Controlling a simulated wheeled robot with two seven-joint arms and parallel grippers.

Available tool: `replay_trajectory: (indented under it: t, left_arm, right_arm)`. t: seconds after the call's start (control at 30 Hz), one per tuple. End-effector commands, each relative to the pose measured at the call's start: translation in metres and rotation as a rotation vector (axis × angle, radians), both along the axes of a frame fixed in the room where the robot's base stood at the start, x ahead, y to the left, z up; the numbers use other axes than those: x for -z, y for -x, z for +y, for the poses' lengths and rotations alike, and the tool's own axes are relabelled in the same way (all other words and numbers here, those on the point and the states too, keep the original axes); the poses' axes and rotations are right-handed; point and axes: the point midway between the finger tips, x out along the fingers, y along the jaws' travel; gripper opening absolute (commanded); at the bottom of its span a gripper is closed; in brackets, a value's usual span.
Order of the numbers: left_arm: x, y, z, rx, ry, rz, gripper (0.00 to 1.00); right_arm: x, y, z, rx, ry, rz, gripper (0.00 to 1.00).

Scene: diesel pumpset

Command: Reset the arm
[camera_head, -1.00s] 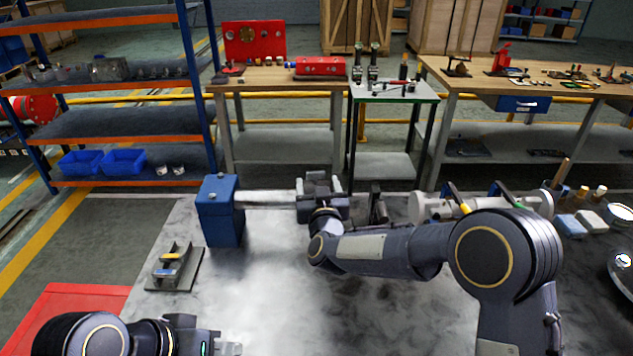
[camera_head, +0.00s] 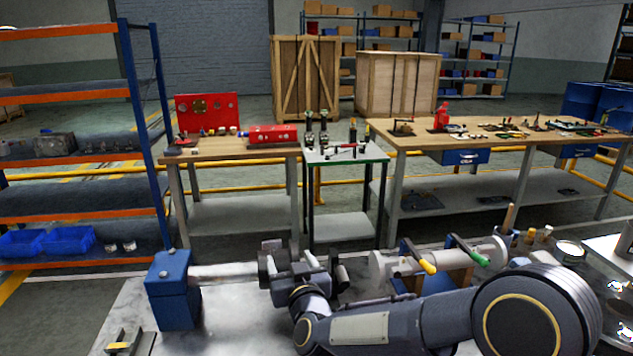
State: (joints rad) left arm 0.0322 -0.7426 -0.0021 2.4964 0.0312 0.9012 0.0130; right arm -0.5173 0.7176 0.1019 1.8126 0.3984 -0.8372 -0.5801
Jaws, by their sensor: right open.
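My right arm (camera_head: 400,325) comes in from the right, low over the grey worktable (camera_head: 105,335). Its gripper (camera_head: 289,262) points away from me over the table's far part, right of a blue box-shaped can (camera_head: 172,290). The jaws are open, and I see nothing held between them. My left arm and gripper are out of the picture.
A white cylinder (camera_head: 385,268) with yellow-tipped and green-tipped levers lies right of the gripper. A small metal fixture (camera_head: 125,343) is at the lower left. Benches with tools (camera_head: 500,135) and an orange-blue shelf (camera_head: 65,213) stand beyond.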

Motion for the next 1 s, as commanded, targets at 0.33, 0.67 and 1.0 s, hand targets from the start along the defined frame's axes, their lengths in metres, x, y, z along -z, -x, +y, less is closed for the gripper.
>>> replay_trajectory:
  t: [0.33,0.67,1.0]
  left_arm:
    - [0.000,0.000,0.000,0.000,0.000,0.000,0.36]
    - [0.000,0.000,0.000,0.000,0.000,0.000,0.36]
    - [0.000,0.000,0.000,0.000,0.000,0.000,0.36]
  right_arm:
    - [-0.036,0.088,-0.162,-0.068,-0.067,0.377,0.65]
    - [0.015,0.261,-0.266,0.040,-0.119,0.826,0.65]
    - [0.054,0.351,-0.286,0.139,-0.158,1.055,0.65]
